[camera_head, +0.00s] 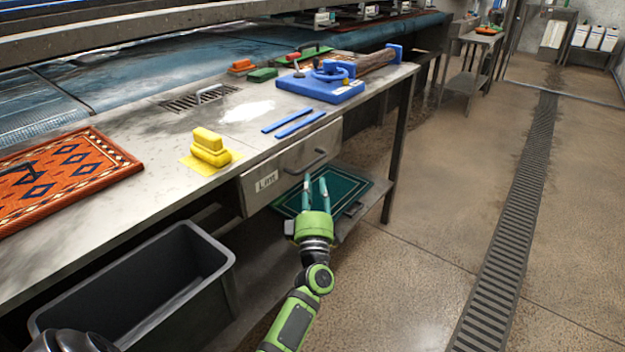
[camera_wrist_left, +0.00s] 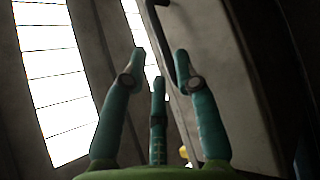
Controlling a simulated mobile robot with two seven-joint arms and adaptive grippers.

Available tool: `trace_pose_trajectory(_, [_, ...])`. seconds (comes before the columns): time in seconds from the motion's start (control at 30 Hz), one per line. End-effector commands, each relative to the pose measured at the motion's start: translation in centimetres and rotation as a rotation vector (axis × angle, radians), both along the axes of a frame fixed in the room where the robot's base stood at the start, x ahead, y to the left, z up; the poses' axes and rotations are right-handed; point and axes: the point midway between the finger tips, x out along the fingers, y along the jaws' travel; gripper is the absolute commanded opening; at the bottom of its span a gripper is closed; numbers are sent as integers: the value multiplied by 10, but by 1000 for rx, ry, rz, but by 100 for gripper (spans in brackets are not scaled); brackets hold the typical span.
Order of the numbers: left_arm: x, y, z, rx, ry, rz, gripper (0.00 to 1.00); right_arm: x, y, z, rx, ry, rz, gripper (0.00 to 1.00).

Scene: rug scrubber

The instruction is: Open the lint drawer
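The lint drawer (camera_head: 280,172) is a grey metal front under the steel worktable, with a white label at its left. It looks shut, about flush with the table edge. Its dark bar handle (camera_head: 307,163) is on the front. In the left wrist view the handle (camera_wrist_left: 152,25) runs down from the top edge, just beyond the fingertips. My left gripper (camera_head: 315,180) is just in front of and below the handle, fingers pointing up at it. Its teal fingers (camera_wrist_left: 160,62) are spread and empty. My right gripper is not in view.
On the worktable (camera_head: 150,195) are a yellow brush (camera_head: 209,150), a blue tool (camera_head: 320,82) and blue strips (camera_head: 300,123). A green tray (camera_head: 345,190) lies on the shelf below the drawer. A dark bin (camera_head: 150,290) stands at lower left. Floor to the right is clear.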

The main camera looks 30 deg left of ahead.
Motion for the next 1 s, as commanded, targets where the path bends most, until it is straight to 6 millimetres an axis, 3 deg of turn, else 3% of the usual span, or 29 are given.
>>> trace_pose_trajectory(0.5, [48,35,27,-2,-7,3,30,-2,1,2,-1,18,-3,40])
trace_pose_trajectory(0.87, [53,38,29,-3,-5,1,30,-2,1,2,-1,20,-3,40])
trace_pose_trajectory(0.93, [53,38,29,-2,-4,2,2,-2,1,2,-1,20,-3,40])
trace_pose_trajectory(1.0, [52,38,29,-2,-4,2,0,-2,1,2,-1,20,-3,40])
